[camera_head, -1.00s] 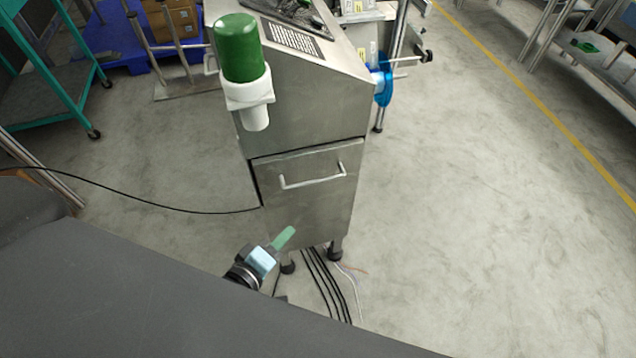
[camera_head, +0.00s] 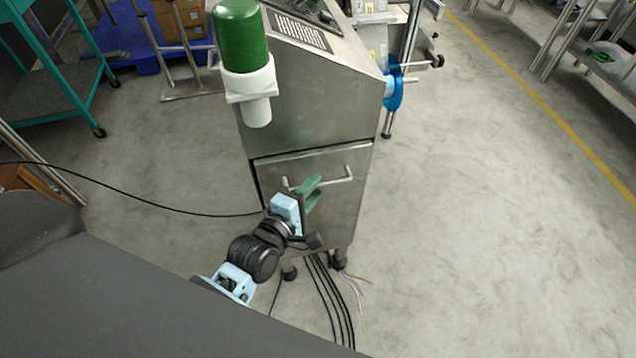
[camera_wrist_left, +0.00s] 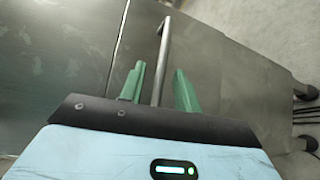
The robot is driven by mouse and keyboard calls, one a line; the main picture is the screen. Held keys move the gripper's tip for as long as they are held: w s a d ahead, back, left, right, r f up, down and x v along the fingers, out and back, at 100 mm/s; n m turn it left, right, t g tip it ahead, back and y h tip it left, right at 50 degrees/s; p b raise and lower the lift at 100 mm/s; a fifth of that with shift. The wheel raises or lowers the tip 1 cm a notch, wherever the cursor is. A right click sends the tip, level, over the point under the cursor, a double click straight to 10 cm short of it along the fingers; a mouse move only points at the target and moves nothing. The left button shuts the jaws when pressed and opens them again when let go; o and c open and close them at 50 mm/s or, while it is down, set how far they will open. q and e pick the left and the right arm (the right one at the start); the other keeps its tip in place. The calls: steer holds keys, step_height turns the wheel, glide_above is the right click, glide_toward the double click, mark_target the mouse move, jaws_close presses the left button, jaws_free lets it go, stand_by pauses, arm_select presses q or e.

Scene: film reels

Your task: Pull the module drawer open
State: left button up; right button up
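The module drawer (camera_head: 338,212) is the lower metal front of a steel cabinet, and it looks closed. Its pale bar handle (camera_head: 338,180) crosses the upper part of the front. My left gripper (camera_head: 311,190) is at the left part of this handle and partly covers it. In the left wrist view the two green fingers of the gripper (camera_wrist_left: 159,88) stand apart, one on each side of the handle bar (camera_wrist_left: 161,62). A gap shows beside the bar, so the fingers are not closed on it. My right gripper is in neither view.
A green cylinder (camera_head: 241,38) in a white holder (camera_head: 252,88) sticks out from the cabinet's upper front (camera_head: 315,105). Black cables (camera_head: 325,295) lie on the floor below. A thin cable (camera_head: 140,205) runs in from the left.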

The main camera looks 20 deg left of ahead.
mark_target(343, 168)
arm_select(q)
steer(key=shift+x, duration=1.3)
steer(key=shift+c, duration=0.2)
jaws_close()
